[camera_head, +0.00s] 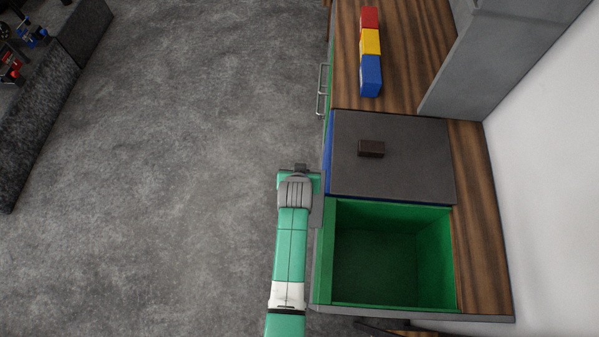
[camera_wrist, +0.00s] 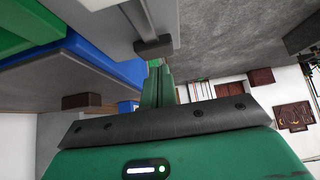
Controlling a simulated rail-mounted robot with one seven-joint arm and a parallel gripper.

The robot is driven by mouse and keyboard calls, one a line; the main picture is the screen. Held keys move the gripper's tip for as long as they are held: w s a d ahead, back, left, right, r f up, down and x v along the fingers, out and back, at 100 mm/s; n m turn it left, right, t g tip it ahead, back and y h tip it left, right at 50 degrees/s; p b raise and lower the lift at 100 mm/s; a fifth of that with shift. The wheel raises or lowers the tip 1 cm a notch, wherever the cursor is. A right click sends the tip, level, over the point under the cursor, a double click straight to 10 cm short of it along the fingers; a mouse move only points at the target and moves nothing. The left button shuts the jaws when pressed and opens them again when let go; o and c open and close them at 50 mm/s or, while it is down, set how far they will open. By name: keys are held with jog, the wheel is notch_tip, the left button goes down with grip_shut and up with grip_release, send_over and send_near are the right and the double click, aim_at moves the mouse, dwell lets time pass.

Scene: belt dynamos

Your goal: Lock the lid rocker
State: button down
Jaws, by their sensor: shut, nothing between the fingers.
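A grey lid (camera_head: 410,165) lies flat on the counter beside an open green compartment (camera_head: 385,255). A small dark brown block (camera_head: 371,148) sits on it, possibly the rocker; I cannot tell for sure. The block also shows in the wrist view (camera_wrist: 81,101), left of my fingers. My gripper (camera_head: 300,168) is at the counter's left side, by the lid's blue edge (camera_head: 328,150). In the wrist view my green fingers (camera_wrist: 158,70) are shut and empty. A dark end piece (camera_wrist: 153,47) on a grey part appears close to their tips; I cannot tell whether they touch.
Red (camera_head: 369,17), yellow (camera_head: 370,41) and blue (camera_head: 371,76) blocks stand in a row on the wooden counter (camera_head: 410,50). A metal handle (camera_head: 323,90) sticks out from the counter's front. A grey cabinet (camera_head: 470,55) stands at right.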

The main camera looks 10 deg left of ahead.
jog(key=shift+r, duration=0.35)
jog(key=r+p, duration=0.4)
jog(key=r, duration=0.1)
jog(key=shift+w, duration=0.35)
jog(key=v, duration=0.9)
jog(key=shift+p, duration=0.45)
jog(key=shift+w+r, duration=0.1)
jog(key=w+d+r+t+p, duration=0.1)
jog(key=w+r+t+p, duration=0.15)
jog(key=r, duration=1.25)
jog(key=w+d+r+t+p, duration=0.15)
jog(key=r+t, duration=0.25)
jog(key=r, duration=1)
jog(key=w+d+r+t+p, duration=0.1)
jog(key=r+t+p, duration=0.2)
jog(key=r, duration=1.2)
jog(key=s+d+r+t+p, duration=0.1)
jog(key=s+r, duration=0.4)
jog(key=r, duration=0.5)
jog(key=s+d+r+t+p, duration=0.1)
jog(key=s+r+t, duration=0.3)
jog(key=r, duration=0.6)
jog(key=s+d+r+m+t+p, duration=0.1)
jog(key=s+r+t+p, duration=0.1)
jog(key=s+r, duration=0.5)
notch_tip(320, 180, up, 3)
jog(key=shift+t+p, duration=0.3)
jog(key=shift+t, duration=0.05)
